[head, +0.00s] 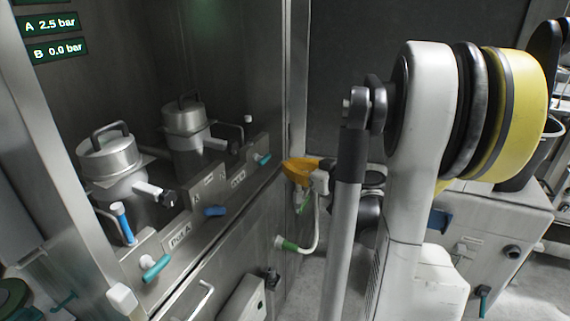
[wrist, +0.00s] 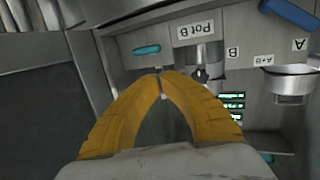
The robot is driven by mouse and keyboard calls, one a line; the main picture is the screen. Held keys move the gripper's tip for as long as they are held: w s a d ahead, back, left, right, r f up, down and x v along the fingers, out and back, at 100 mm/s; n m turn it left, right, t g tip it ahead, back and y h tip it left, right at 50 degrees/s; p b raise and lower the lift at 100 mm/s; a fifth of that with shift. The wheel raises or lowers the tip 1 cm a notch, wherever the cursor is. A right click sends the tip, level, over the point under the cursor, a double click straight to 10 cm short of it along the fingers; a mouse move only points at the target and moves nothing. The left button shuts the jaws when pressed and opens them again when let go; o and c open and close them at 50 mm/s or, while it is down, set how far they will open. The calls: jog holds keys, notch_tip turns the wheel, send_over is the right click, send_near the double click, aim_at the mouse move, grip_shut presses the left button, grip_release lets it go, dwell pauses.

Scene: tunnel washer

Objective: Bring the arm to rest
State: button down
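My gripper (head: 292,166) shows in the head view as a small orange shape beside the front right end of the washer panel. In the wrist view its two orange fingers (wrist: 161,73) come together at the tips, with nothing visible between them. My white arm with yellow joint covers stands large at the right of the head view, folded and hiding part of the room. The fingertips appear apart from the panel, though the exact gap cannot be told.
Two lidded metal pots, a near one (head: 110,158) and a far one (head: 184,121), stand in the bay. Teal handles (head: 156,267) and a blue handle (head: 214,211) project from the panel. A display (head: 53,36) reads A 2.5 bar, B 0.0 bar. A white cabinet (head: 490,235) stands at right.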

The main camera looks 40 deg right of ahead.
dwell(0.4)
jog(key=a+g+y, duration=0.1)
jog(key=a+g, duration=0.1)
jog(key=a, duration=0.5)
jog(key=a+f+g, duration=0.1)
jog(key=a+g, duration=0.1)
jog(key=a, duration=0.5)
jog(key=a+f+g+y, duration=0.1)
jog(key=a, duration=0.7)
jog(key=shift+s+a+g+y, duration=0.1)
jog(key=shift+s+g+y, duration=0.2)
jog(key=shift+g, duration=0.1)
jog(key=s+a+f+g+h, duration=0.2)
jog(key=s+a+g+h, duration=0.1)
jog(key=s+a, duration=0.7)
jog(key=s, duration=0.3)
jog(key=shift+s+a+f, duration=0.3)
jog(key=shift+s+a, duration=0.05)
